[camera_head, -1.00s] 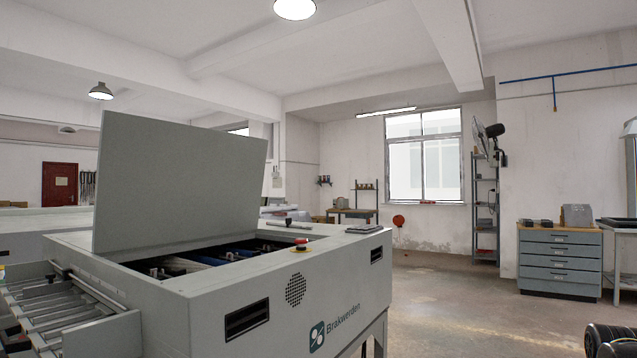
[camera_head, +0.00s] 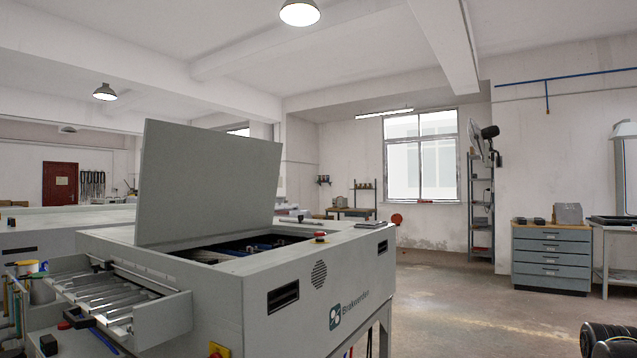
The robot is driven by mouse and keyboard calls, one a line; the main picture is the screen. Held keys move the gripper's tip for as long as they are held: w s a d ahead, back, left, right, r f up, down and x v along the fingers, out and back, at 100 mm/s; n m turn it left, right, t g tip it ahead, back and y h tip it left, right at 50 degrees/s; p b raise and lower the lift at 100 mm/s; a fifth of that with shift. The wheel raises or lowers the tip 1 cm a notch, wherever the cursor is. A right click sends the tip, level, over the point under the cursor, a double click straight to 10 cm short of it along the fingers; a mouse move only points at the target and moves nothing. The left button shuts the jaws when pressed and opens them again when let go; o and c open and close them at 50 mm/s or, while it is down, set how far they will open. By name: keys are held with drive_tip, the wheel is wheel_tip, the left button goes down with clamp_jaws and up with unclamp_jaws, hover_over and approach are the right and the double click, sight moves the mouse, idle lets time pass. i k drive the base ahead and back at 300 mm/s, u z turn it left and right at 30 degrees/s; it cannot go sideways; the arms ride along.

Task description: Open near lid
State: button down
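The plate processor (camera_head: 235,297) is a large light grey machine at the left and middle of the view. The opening (camera_head: 245,247) below the lid shows dark insides with blue and metal parts. My gripper is not clearly in view; only a dark rounded piece (camera_head: 608,342) shows at the lower right corner, and I cannot tell what part it is. No contact with the lid can be seen.
A roller feed tray (camera_head: 120,295) juts from the machine's left end. A red stop button (camera_head: 320,236) sits on its top edge. A blue-grey drawer cabinet (camera_head: 551,258) stands at the right, beside a metal table (camera_head: 612,228). The floor (camera_head: 450,310) between machine and cabinet is clear.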

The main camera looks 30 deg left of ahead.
sight(194, 182)
drive_tip(key=k, duration=0.65)
drive_tip(key=u, duration=1.1)
drive_tip(key=i, duration=0.5)
